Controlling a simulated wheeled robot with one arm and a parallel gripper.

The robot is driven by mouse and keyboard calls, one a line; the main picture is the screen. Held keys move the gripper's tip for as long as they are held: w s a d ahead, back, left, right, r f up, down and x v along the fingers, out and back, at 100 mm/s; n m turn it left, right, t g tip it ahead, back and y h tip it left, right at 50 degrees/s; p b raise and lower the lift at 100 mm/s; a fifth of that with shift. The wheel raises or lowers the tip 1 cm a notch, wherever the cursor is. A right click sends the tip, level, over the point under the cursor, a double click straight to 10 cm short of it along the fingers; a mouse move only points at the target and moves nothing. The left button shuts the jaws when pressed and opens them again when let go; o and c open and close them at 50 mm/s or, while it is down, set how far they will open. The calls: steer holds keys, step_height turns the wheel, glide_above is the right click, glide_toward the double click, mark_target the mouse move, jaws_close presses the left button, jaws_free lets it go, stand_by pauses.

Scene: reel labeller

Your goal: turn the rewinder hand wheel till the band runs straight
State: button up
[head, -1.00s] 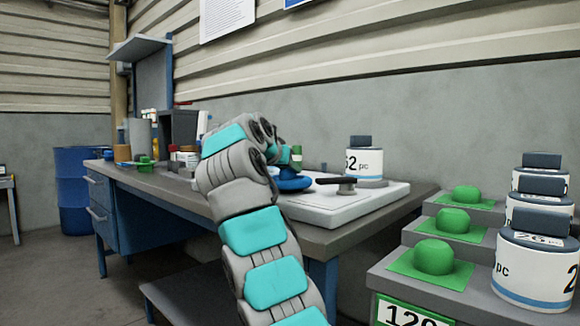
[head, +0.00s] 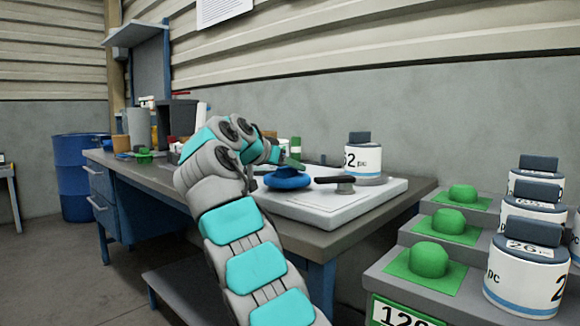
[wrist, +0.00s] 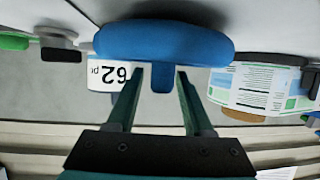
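The blue hand wheel (head: 288,180) sits on the white machine plate (head: 345,205) at the bench's front corner. In the wrist view the wheel (wrist: 165,42) fills the top middle, with a short blue peg (wrist: 162,80) sticking out of it. My gripper (wrist: 160,78) is open, with one green finger on each side of the peg and narrow gaps showing. In the head view my gripper (head: 291,164) is just above and behind the wheel, partly hidden by my own wrist. I cannot make out the band or whether it runs straight.
A labelled roll (wrist: 262,90) shows in the wrist view. Stepped grey shelves with green knobs (head: 429,259) and white reels (head: 525,268) are at the right. Bins (head: 178,118) stand farther left.

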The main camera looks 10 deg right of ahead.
mark_target(272, 179)
steer(key=v, duration=0.7)
steer(key=shift+a+r+p, duration=0.1)
steer(key=shift+r+p, duration=0.05)
steer(key=shift+p, duration=0.15)
steer(key=shift+s+a, duration=0.2)
